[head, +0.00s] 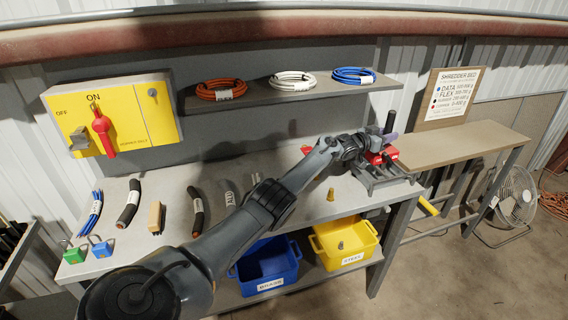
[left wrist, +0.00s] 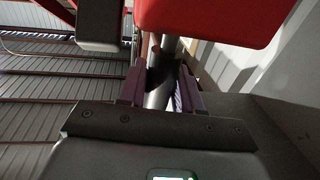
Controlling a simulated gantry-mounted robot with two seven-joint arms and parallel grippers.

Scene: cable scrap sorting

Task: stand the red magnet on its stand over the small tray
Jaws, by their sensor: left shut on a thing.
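The red magnet (head: 377,158) is a red block with a dark upright handle (head: 390,121), at the right end of the workbench. My left gripper (head: 389,138) is shut on the dark handle. In the left wrist view, the purple fingertips (left wrist: 161,88) close on a dark round post, and the red block (left wrist: 210,18) fills the top. A grey metal frame (head: 372,184), which looks like the stand with the small tray, is right below the magnet. I cannot tell whether the magnet touches it. My right gripper is not in view.
Cable pieces and a brush (head: 155,217) lie on the bench's left. A blue bin (head: 268,270) and yellow bin (head: 345,243) stand below. A shelf with cable coils (head: 295,84) is behind. A red object (head: 306,150) shows behind my arm. A brown side table (head: 460,145) stands right.

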